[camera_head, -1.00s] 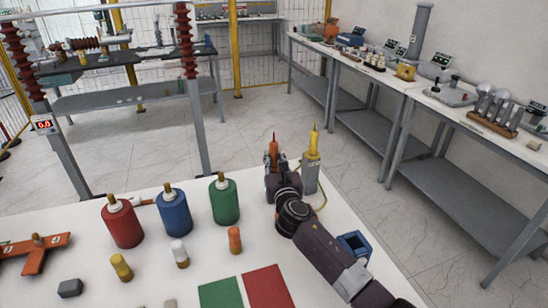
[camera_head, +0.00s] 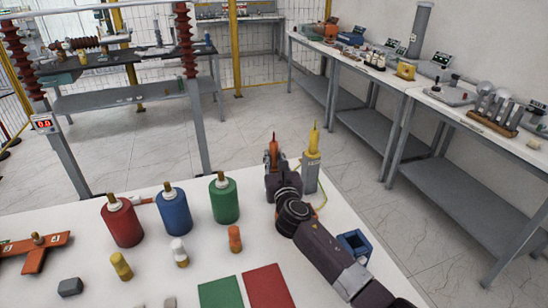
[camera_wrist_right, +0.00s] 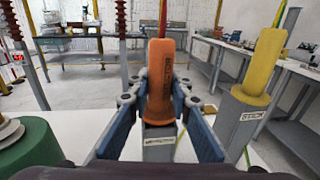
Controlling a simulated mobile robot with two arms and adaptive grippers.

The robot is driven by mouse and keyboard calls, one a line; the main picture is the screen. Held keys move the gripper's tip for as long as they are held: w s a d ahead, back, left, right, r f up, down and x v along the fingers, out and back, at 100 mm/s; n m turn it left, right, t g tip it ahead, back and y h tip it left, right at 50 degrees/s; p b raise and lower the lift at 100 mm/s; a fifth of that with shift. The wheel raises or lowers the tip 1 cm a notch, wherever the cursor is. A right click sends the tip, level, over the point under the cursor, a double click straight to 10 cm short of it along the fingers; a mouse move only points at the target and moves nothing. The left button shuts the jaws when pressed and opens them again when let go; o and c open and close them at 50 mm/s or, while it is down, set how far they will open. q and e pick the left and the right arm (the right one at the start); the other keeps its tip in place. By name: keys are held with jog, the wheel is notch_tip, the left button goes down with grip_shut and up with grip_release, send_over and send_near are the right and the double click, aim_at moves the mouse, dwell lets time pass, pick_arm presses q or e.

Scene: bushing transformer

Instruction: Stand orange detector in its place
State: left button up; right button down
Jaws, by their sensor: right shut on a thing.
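The orange detector (camera_head: 273,149) is upright at the table's far edge, between the fingers of my right gripper (camera_head: 275,166). The right wrist view shows its orange body (camera_wrist_right: 161,78) between two blue-grey fingers (camera_wrist_right: 158,108), which are shut on it. A grey labelled holder (camera_wrist_right: 158,149) is directly below the detector's lower end; I cannot tell how deeply the detector is seated. The gripper hides this holder in the head view. My left gripper is not in view.
A yellow detector (camera_head: 313,140) stands upright in a grey holder (camera_head: 311,174) just right of my gripper. A green cylinder (camera_head: 224,201) stands to the left. Blue (camera_head: 174,211) and red (camera_head: 122,223) cylinders are farther left. A blue open box (camera_head: 354,244) is beside my right forearm.

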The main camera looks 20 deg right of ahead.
jog(key=shift+f+b, duration=0.35)
jog(key=shift+f, duration=0.15)
dwell(0.3)
jog(key=c, duration=1.7)
grip_release()
jog(key=shift+f, duration=0.1)
